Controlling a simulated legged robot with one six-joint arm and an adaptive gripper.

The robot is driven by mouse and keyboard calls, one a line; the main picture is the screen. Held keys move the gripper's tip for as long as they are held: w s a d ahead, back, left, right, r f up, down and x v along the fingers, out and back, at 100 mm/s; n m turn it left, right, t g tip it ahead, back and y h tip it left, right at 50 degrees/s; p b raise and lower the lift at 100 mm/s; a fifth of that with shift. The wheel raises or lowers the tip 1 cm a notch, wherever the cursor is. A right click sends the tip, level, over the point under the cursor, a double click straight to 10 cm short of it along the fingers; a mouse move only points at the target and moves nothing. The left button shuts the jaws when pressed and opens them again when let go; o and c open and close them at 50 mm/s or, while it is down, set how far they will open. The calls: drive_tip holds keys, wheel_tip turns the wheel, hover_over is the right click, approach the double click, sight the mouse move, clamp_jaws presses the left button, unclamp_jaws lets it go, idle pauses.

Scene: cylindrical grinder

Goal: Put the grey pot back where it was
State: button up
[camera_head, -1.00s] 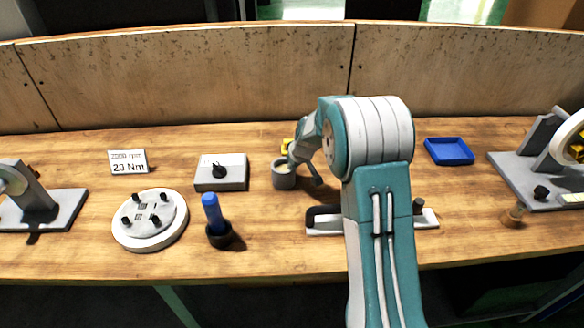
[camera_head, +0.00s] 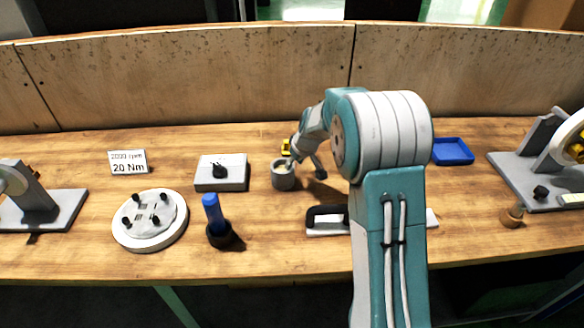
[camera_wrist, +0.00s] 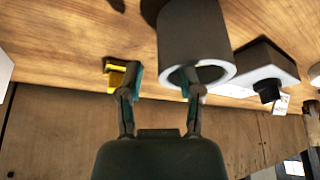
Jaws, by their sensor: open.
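The grey pot (camera_head: 283,180) stands upright on the wooden bench, between the grey control box and my arm. My gripper (camera_head: 301,167) is open at the pot's right side, with one finger at its rim. In the wrist view the pot (camera_wrist: 190,35) shows its pale rim and open mouth. My gripper (camera_wrist: 160,78) has its fingers spread there. The right finger overlaps the pot's mouth and the left one is outside, to the left. I cannot tell whether either finger touches the wall.
A yellow object (camera_head: 286,146) lies behind the pot, close to my gripper. The grey control box (camera_head: 221,172) is left of it. A blue-handled tool in a dark cup (camera_head: 220,238) stands in front left. A blue tray (camera_head: 452,152) lies at the right.

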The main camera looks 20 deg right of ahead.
drive_tip(key=s+a+r+m, duration=0.2)
drive_tip(key=s+a+r, duration=0.1)
drive_tip(key=s+r, duration=1.55)
drive_tip(key=s+m+t+h, duration=0.1)
drive_tip(key=s+m, duration=0.1)
drive_tip(key=s, duration=1.6)
drive_tip(key=shift+s+a+f+h, duration=0.2)
drive_tip(key=shift+s+f+h, duration=0.1)
drive_tip(key=shift+f+h, duration=0.1)
